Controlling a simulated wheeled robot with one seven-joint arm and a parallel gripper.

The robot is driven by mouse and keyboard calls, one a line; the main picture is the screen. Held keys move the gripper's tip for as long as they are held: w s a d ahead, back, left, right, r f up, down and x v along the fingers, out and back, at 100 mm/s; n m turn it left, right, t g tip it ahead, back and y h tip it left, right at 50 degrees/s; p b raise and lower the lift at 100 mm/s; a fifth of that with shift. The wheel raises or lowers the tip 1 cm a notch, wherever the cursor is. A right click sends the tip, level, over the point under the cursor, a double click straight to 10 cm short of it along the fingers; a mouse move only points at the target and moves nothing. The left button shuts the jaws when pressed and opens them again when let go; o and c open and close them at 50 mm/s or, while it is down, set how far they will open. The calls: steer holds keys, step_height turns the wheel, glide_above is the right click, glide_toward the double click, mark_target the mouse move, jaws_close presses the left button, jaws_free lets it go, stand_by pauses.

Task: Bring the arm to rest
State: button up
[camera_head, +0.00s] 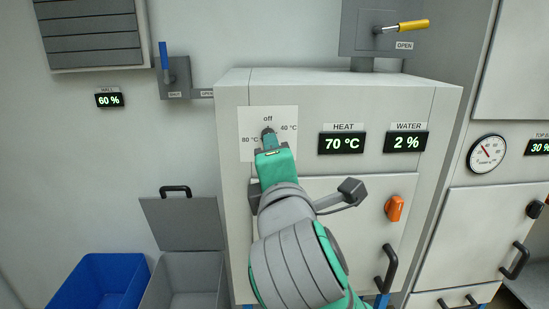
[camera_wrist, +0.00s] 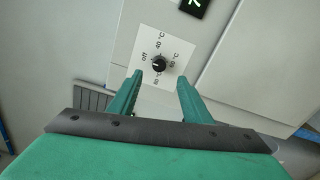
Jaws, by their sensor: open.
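My gripper (camera_head: 268,138) is in front of the white dial plate (camera_head: 246,119) on the grey cabinet. In the wrist view its two green fingers (camera_wrist: 160,77) are apart and empty. The round black knob (camera_wrist: 159,63) shows just beyond the fingertips, between their lines. I see no contact with it. The plate is marked off, 40 °C, 60 °C and 80 °C; the knob's exact setting is too small to read surely. In the head view the gripper covers most of the knob and the lower dial. My arm reaches up from the bottom middle.
The cabinet (camera_head: 340,88) has HEAT 70 °C (camera_head: 341,143) and WATER 2 % (camera_head: 406,141) displays, an orange switch (camera_head: 394,207) and a black handle (camera_head: 386,268). A yellow-handled lever (camera_head: 408,26) is above. A blue bin (camera_head: 98,284) and lidded grey bin (camera_head: 190,276) stand left.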

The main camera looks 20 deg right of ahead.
steer(key=w+a+f+m+y, duration=0.1)
steer(key=a+f+m, duration=0.2)
steer(key=f, duration=0.6)
steer(key=w+a+f+m+y, duration=0.1)
steer(key=a+f+m, duration=0.25)
steer(key=f, duration=0.65)
steer(key=w+a+f+m+y, duration=0.1)
steer(key=a+f+m+y, duration=0.15)
steer(key=f, duration=0.65)
steer(key=s+a+f+m+h, duration=0.15)
steer(key=s+f+m, duration=0.25)
steer(key=f, duration=0.5)
steer(key=s+a+f+m, duration=0.3)
steer(key=s+a+f, duration=0.2)
steer(key=s+f, duration=0.85)
steer(key=s+a+f, duration=0.1)
steer(key=s, duration=0.9)
steer(key=s+f+m+g+y, duration=0.1)
steer(key=s, duration=0.9)
steer(key=shift+s+a+f+g+y, duration=0.2)
steer(key=shift+a+f+g+y, duration=0.05)
steer(key=shift+a+g+y, duration=0.1)
